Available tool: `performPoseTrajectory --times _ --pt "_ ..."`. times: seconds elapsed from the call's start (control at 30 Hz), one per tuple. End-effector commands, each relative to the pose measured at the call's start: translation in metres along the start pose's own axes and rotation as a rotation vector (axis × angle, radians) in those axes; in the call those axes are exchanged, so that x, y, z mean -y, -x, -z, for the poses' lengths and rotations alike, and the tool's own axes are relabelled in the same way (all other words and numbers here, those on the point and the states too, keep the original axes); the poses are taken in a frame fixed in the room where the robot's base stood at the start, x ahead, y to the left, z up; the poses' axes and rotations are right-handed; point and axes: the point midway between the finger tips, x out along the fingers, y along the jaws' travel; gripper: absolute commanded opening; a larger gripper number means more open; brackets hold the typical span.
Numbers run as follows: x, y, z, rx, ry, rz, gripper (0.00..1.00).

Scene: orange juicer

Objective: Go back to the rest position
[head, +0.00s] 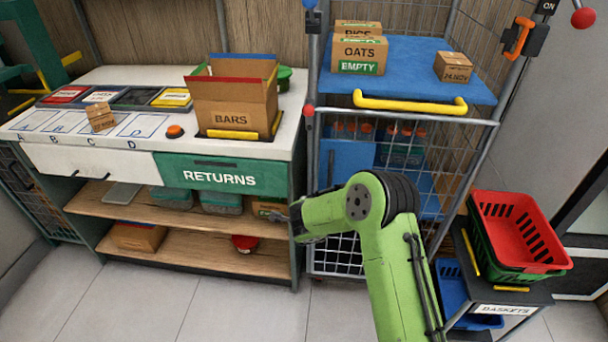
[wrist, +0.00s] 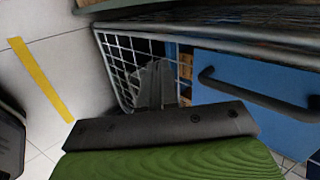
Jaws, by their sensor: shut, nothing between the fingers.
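My green arm reaches up from the bottom of the head view, and my gripper (head: 294,218) shows small and partly hidden at its end. It is in front of the gap between the returns counter (head: 225,175) and the wire cage cart (head: 345,262). In the wrist view my gripper (wrist: 157,75) has its grey fingers together, with nothing between them. Behind the fingers are the cart's white wire mesh (wrist: 118,60) and a blue panel with a dark handle (wrist: 250,85). I cannot tell how near the fingers are to the mesh.
An open BARS box (head: 232,112) and a small carton (head: 100,116) stand on the counter. OATS boxes (head: 358,55) and another carton (head: 453,67) sit on the cart's blue top. Red and green baskets (head: 525,235) are stacked at right. Floor in front of the counter is clear.

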Motion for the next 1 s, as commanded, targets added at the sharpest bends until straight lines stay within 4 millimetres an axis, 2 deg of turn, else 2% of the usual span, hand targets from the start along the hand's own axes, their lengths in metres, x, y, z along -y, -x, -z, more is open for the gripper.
performPoseTrajectory --times 0.13,0.23,0.27,0.37,0.4,0.53,0.63,0.7,0.8,1.0 --pt "0.002 0.002 0.001 -0.001 0.011 0.000 0.00" --pt "0.021 0.026 0.009 -0.007 0.105 -0.003 0.00" --pt "0.029 0.038 0.013 -0.011 0.155 -0.007 0.00" --pt "0.053 0.091 0.033 -0.025 0.359 -0.039 0.00" --pt "0.060 0.115 0.042 -0.030 0.444 -0.056 0.00" --pt "0.066 0.197 0.072 -0.032 0.712 -0.119 0.00" --pt "0.055 0.260 0.094 -0.011 0.907 -0.171 0.00" --pt "0.040 0.301 0.106 0.019 1.033 -0.201 0.00" --pt "0.014 0.347 0.118 0.071 1.187 -0.229 0.00" --pt "-0.038 0.408 0.128 0.183 1.425 -0.239 0.00"
